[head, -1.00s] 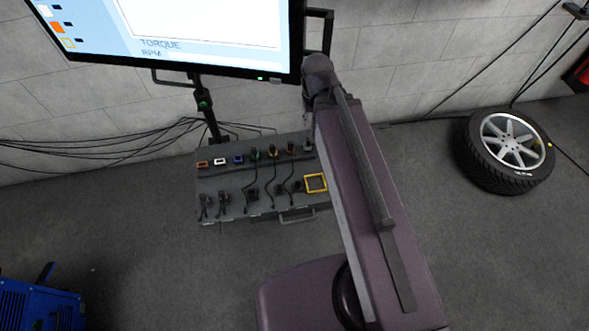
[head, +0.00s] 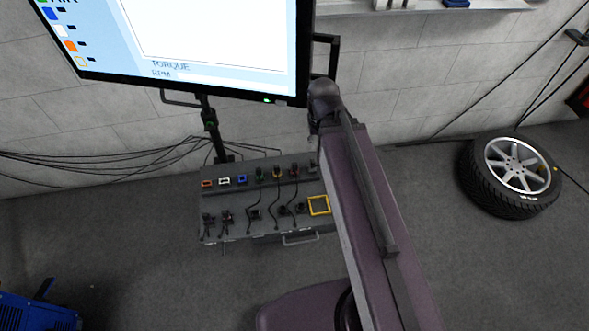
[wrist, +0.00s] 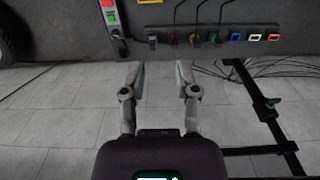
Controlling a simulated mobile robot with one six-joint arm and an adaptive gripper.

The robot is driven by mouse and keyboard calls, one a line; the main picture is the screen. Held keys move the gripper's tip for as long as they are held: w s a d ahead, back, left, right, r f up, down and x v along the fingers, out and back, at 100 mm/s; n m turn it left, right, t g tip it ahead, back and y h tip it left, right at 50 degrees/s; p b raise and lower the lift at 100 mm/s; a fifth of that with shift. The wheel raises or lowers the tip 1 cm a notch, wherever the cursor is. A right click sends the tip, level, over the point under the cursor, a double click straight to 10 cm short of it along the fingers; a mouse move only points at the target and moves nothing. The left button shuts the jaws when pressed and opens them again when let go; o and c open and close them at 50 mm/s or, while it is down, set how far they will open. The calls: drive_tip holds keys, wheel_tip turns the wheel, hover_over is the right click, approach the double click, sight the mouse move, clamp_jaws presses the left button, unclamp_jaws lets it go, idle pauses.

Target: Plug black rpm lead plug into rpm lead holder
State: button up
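My gripper (wrist: 160,68) is open and empty in the wrist view, its two fingers apart and pointing toward the connector panel (wrist: 180,52). In the head view it is hidden behind my arm. The panel carries a row of coloured sockets: orange (head: 207,183), white (head: 224,181), blue (head: 241,179), then green, yellow and red ones with leads. A black connector (wrist: 152,40) sits at the row's end in the wrist view, ahead of the fingers and apart from them. Several black plugs (head: 226,216) rest on the console's lower face. I cannot tell which plug or holder is the rpm one.
A monitor (head: 190,45) stands on a post behind the console (head: 240,237). A yellow square frame (head: 319,205) is beside my arm. Black cables (head: 100,165) run along the wall. A tyre (head: 510,175) lies right; a blue machine (head: 35,312) stands lower left.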

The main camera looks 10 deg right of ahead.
drive_tip(key=shift+o, duration=1.4)
drive_tip(key=shift+f, duration=0.1)
drive_tip(key=m+b, duration=1.8)
drive_tip(key=b, duration=0.7)
hover_over(295, 164)
drive_tip(key=shift+w+f, duration=0.1)
drive_tip(key=shift+f, duration=12.25)
drive_tip(key=shift+f, duration=0.15)
wheel_tip(295, 164, down, 9)
drive_tip(key=b, duration=0.8)
drive_tip(key=shift+b, duration=0.4)
